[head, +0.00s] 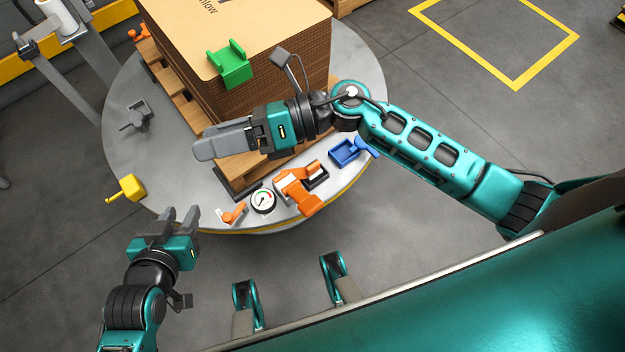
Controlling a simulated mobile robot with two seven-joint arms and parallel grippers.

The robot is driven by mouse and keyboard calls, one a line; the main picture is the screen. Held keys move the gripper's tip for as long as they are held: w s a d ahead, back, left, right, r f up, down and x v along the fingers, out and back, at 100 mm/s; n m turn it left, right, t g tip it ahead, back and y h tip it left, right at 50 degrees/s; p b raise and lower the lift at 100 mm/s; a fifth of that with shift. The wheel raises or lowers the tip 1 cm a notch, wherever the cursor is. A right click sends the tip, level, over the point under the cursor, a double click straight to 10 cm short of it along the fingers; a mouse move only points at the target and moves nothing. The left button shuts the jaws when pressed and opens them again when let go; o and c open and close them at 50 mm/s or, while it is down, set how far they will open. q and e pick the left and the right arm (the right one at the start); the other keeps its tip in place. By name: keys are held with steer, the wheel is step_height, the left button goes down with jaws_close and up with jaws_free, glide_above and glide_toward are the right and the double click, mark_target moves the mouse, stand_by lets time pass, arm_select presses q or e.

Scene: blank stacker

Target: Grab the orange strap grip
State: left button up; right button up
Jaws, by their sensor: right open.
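An orange block-like piece (298,190) with a black part sits on the near rim of the round grey table (225,185). A smaller orange piece (233,213) lies to its left, past a round dial gauge. I cannot tell for sure which of them is the strap grip. My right gripper (205,146) is above the table's near side, pointing left, empty, up and left of the larger orange piece. Its fingers overlap in this view. My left gripper (179,213) is open and empty beyond the table's left front edge, left of both orange pieces.
A cardboard stack (235,50) on a wooden pallet (180,90) fills the table's middle, with a green bracket (230,64) on top. A blue piece (346,152), the gauge (263,200), a yellow piece (129,187) and a grey fixture (137,116) stand around the rim.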

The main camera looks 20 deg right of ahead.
steer(key=d+f+n+g+h+b, duration=0.35)
steer(key=f+n+h, duration=0.35)
steer(key=f, duration=0.4)
steer(key=n+t+h+b, duration=0.2)
steer(key=n+h+b, duration=0.4)
steer(key=h, duration=0.3)
glide_above(313, 164)
steer(key=f, duration=0.9)
steer(key=d+f, duration=0.1)
steer(key=f, duration=0.3)
steer(key=shift+s+f, duration=0.3)
steer(key=shift+s, duration=0.05)
steer(key=shift+a+f, duration=0.1)
steer(key=shift+f, duration=0.4)
steer(key=f, duration=0.1)
steer(key=f+b, duration=0.1)
steer(key=f, duration=0.2)
steer(key=shift+w+a+f+b, duration=0.2)
steer(key=shift+a+f+b, duration=0.05)
steer(key=shift+a+b, duration=0.15)
steer(key=shift+f, duration=0.2)
arm_select(q)
step_height(313, 164, down, 8)
steer(key=w+d, duration=0.1)
steer(key=d, duration=0.1)
steer(key=shift+d+f+h, duration=0.15)
steer(key=shift+d+h, duration=0.15)
steer(key=shift+d, duration=0.1)
arm_select(e)
jaws_close()
